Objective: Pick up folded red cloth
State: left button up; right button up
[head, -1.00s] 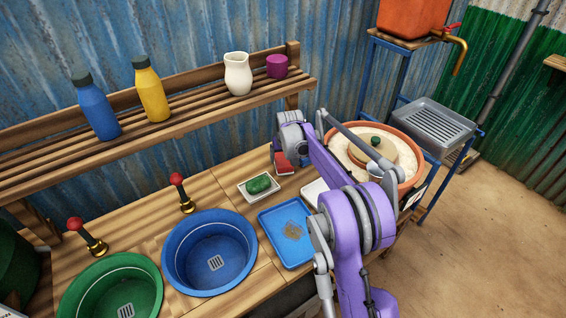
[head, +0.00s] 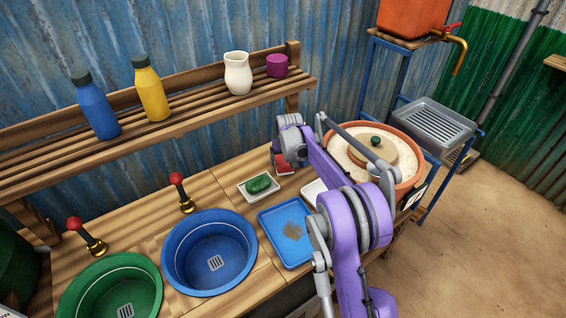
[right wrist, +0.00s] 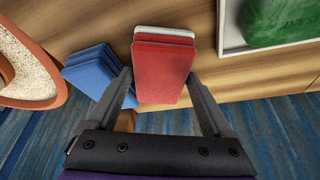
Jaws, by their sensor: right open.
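The folded red cloth (right wrist: 162,72) lies on the wooden counter, with a pale edge along its far side in the right wrist view. It also shows in the head view (head: 283,163), partly covered by my right arm. My right gripper (right wrist: 160,76) is open, with one finger on either side of the cloth. I cannot tell whether the fingers touch it. In the head view my right gripper is mostly hidden behind its own wrist. My left gripper is not in view.
A folded blue cloth (right wrist: 90,70) lies close beside the left finger. A white dish (head: 245,190) with green soap (head: 258,184) is nearby. A slatted shelf (head: 200,108) runs behind.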

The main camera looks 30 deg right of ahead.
aim_at(285, 165)
jog(key=c, duration=1.2)
jog(key=shift+o, duration=0.2)
jog(key=shift+r, duration=0.15)
jog(key=shift+r, duration=0.25)
notch_tip(285, 165, up, 8)
jog(key=p, duration=0.4)
jog(key=shift+f+p, duration=0.25)
jog(key=shift+p, duration=0.05)
jog(key=shift+s+a+f+b, duration=0.25)
jog(key=shift+s+f+b, duration=0.15)
jog(key=shift+s, duration=0.25)
jog(key=shift+s+a+f+b, duration=0.25)
jog(key=shift+s+b, duration=0.15)
jog(key=shift+s, duration=0.2)
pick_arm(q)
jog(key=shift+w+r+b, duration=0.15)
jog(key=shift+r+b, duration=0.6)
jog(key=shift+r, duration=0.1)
pick_arm(e)
jog(key=s+a, duration=0.2)
jog(key=s, duration=0.5)
jog(key=s+a, duration=0.2)
jog(key=s, duration=0.5)
jog(key=shift+s+a+r, duration=0.25)
jog(key=shift+s+a, duration=0.05)
jog(key=shift+a, duration=0.05)
